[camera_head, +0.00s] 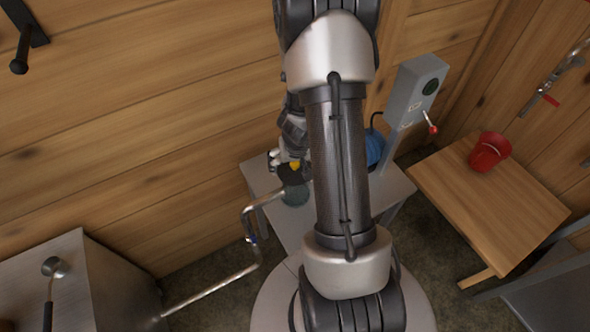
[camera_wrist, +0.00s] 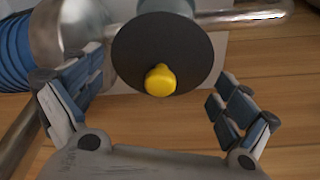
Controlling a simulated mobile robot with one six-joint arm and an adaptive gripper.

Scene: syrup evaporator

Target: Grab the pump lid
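The pump lid is a dark round disc (camera_wrist: 190,45) with a yellow knob (camera_wrist: 160,80) in the wrist view. In the head view the lid (camera_head: 288,174) shows small and dark at the top of a grey-green pump body (camera_head: 295,194) on a grey table (camera_head: 260,178). My gripper (camera_wrist: 150,85) is open, with one finger on each side of the yellow knob and nothing visibly held. In the head view my gripper (camera_head: 287,160) is right by the lid, partly hidden by my arm. I cannot tell whether the fingers touch the lid.
A bent metal pipe (camera_head: 247,222) runs from the pump to a metal tank (camera_head: 85,280) at lower left. A red bucket (camera_head: 488,152) sits on a wooden table (camera_head: 500,215).

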